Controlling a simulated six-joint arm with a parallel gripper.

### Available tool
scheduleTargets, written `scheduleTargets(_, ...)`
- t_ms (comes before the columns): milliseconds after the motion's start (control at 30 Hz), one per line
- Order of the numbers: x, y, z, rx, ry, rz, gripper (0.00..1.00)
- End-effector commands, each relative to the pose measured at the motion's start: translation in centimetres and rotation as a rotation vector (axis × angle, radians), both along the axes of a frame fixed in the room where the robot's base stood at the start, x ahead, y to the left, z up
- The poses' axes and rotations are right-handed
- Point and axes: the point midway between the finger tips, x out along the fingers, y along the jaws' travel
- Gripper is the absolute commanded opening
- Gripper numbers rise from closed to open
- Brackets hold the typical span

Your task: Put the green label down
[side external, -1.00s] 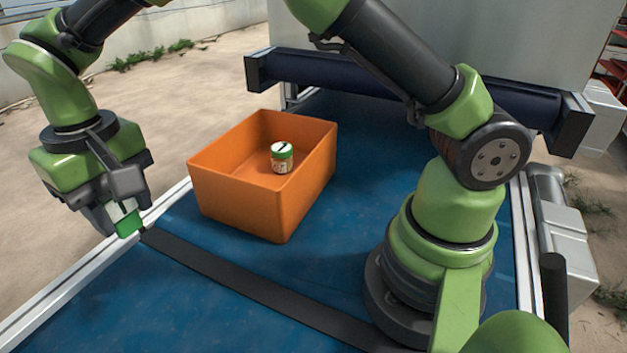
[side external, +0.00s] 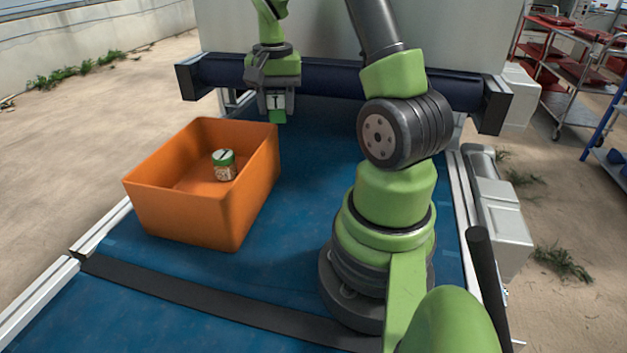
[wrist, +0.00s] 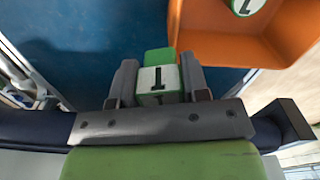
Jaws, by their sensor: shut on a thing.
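The green label (side external: 277,115) is a small block with a green end and a white part with a dark mark. My gripper (side external: 276,103) is shut on it and holds it above the far part of the blue belt, beyond and to the right of the orange box. In the wrist view the label (wrist: 158,57) sits between the two grey fingers of my gripper (wrist: 158,85), its dark mark facing the camera. The label's underside and its height over the belt are hard to tell.
An orange box (side external: 190,225) stands on the blue belt (side external: 290,215), with a green-lidded jar (side external: 224,166) inside. A dark roller bar (side external: 340,88) crosses the far end. A black strip (side external: 200,305) crosses the near belt. The belt right of the box is clear.

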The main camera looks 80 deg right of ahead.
Motion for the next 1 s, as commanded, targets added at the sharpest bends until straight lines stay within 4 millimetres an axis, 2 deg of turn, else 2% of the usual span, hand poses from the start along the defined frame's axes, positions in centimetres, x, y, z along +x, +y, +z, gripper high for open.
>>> scheduleTargets(33, -1.6, -1.0, 0.0, 0.001, 0.000, -0.062, 0.20)
scheduleTargets(100, -3.2, -1.8, 0.0, 0.000, -0.001, -0.124, 0.20)
scheduleTargets(333, -7.1, -3.3, -0.3, 0.001, -0.001, -0.265, 0.20)
scheduleTargets(400, -6.8, -3.1, -1.7, 0.005, 0.002, -0.256, 0.20)
scheduleTargets(733, -6.7, -3.1, -5.9, 0.004, 0.002, -0.252, 0.20)
scheduleTargets(900, -6.7, -3.1, -9.2, 0.006, 0.004, -0.252, 0.20)
scheduleTargets(1000, -6.7, -3.1, -10.5, 0.003, 0.001, -0.252, 0.20)
